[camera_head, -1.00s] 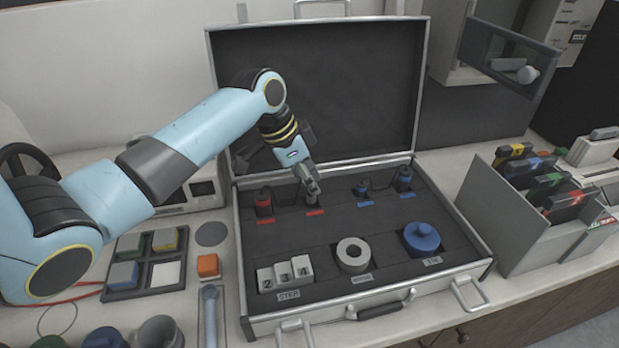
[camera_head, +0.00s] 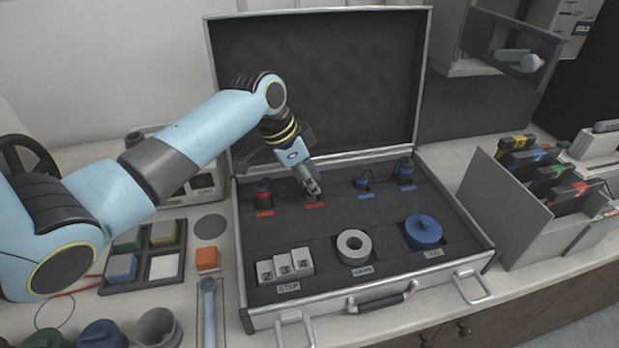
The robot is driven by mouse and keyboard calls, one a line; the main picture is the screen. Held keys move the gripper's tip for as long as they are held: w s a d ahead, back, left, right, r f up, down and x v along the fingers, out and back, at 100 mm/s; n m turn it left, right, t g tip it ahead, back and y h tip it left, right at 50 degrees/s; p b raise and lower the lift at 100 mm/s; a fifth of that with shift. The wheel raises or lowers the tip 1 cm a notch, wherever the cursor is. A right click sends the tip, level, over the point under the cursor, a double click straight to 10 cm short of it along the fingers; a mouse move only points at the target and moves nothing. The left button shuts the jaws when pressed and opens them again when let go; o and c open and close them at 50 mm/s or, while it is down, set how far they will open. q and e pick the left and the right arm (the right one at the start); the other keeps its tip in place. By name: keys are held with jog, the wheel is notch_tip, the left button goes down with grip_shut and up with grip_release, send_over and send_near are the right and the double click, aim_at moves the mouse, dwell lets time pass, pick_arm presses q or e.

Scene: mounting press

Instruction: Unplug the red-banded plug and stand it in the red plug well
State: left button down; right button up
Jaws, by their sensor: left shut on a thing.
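The open case (camera_head: 482,250) has two red-labelled spots and two blue-labelled spots along its back row. A red-banded plug (camera_head: 263,194) stands upright at the left red label. My left gripper (camera_head: 314,190) is at the second red label (camera_head: 315,205), just right of that plug. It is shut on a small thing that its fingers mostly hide. Two blue-banded plugs, one (camera_head: 362,182) at the left and one (camera_head: 406,172) at the right, stand by the blue labels. My right gripper is not in view.
The case front holds number blocks (camera_head: 285,265), a grey ring (camera_head: 354,247) and a blue knob (camera_head: 423,231). The raised lid (camera_head: 330,85) stands behind my gripper. A file box (camera_head: 515,215) is at right; a tray of coloured blocks (camera_head: 145,255) is at left.

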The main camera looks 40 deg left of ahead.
pick_arm(q)
jog(key=shift+f, duration=0.25)
dwell(0.4)
jog(key=c, duration=1.1)
grip_release()
jog(key=shift+o, duration=0.3)
jog(key=o, duration=0.5)
jog(key=shift+r, duration=0.1)
notch_tip(320, 180, up, 8)
jog(key=p, duration=0.8)
jog(key=shift+f, duration=0.35)
